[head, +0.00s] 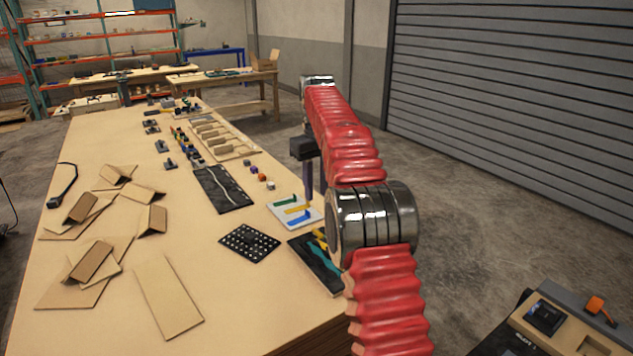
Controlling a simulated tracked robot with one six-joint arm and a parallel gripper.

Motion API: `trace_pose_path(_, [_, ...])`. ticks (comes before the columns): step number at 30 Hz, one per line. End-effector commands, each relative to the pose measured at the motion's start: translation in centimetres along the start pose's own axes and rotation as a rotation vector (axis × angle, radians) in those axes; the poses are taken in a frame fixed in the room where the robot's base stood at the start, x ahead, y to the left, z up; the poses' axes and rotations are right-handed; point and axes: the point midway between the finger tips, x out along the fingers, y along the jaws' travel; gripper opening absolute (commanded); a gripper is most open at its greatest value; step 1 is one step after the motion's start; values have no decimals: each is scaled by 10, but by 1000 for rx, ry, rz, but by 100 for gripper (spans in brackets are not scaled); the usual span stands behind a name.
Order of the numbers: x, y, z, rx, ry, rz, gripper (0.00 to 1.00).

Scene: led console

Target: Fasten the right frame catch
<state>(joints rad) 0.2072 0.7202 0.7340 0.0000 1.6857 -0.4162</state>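My gripper (308,178) hangs below the end of my red arm, in the middle of the head view. It is dark, narrow and seen from the side, near the right edge of the long wooden table (105,240). Its fingertips appear just beyond or above a white tray (277,208) with green, yellow and blue pieces. I cannot tell whether it touches anything, or whether its fingers are apart. I cannot make out the right frame catch, nor say for certain which object is the LED console. My arm hides part of the table's right edge.
A black perforated plate (249,243) and a dark tray (329,280) with a teal piece lie nearby. Folded brown cardboard-like pieces (90,260) cover the table's left. A wooden-topped unit (534,324) with a black square and orange part stands lower right. Floor right of my arm is clear.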

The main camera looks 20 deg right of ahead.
Motion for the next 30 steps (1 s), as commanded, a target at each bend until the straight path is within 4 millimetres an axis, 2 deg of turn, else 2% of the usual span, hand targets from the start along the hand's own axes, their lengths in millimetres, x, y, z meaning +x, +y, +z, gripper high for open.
trace_pose_path(8, [-17,0,0,0,1,0,29])
trace_pose_path(25, [-18,0,0,6,1,0,29])
trace_pose_path(30, [-17,4,-10,43,40,16,29])
